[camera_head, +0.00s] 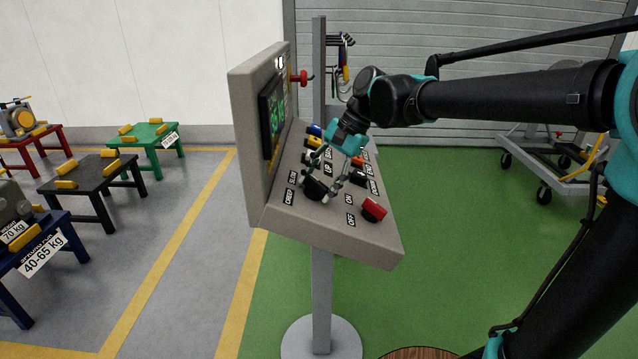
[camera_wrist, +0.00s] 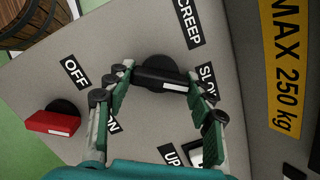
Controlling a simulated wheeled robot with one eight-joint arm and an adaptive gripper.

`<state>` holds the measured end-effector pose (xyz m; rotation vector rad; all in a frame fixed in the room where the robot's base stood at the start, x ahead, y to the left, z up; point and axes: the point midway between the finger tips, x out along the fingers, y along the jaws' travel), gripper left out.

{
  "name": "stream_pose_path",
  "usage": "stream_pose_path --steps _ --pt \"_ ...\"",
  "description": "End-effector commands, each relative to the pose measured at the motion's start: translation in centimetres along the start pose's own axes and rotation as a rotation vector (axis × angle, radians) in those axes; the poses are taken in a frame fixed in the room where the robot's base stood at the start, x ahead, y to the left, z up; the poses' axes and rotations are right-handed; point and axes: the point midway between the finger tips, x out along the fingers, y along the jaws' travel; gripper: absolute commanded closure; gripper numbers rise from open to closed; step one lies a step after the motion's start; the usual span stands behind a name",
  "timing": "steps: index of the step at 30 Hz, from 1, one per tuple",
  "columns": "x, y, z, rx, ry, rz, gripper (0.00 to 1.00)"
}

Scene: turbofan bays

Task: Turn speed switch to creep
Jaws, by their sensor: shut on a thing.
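The speed switch is a black knob (camera_head: 314,188) on the sloped face of the grey console, beside the CREEP and SLOW labels. In the wrist view the knob (camera_wrist: 160,78) has a white pointer line at its right end, towards the SLOW label (camera_wrist: 207,82). The CREEP label (camera_wrist: 189,23) lies above and to the right of it. My gripper (camera_head: 316,187) reaches down onto the console and is shut on the knob. In the wrist view one finger of my gripper (camera_wrist: 160,72) is at each end of the knob.
A red switch (camera_wrist: 52,122) with OFF and ON labels sits beside the knob; it also shows in the head view (camera_head: 374,209). More coloured controls lie further up the console (camera_head: 340,240), near my wrist. A screen (camera_head: 272,117) stands behind. Tables stand at the left.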

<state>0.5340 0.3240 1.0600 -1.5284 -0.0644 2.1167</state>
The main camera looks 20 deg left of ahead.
Motion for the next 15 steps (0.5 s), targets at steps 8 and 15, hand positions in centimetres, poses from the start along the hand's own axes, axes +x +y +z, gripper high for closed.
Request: stream_pose_path --steps 8,15 --pt "-0.01 -0.01 0.0 -0.023 0.0 0.004 0.76" --pt "0.0 -0.06 0.01 -0.138 0.0 0.021 0.76"
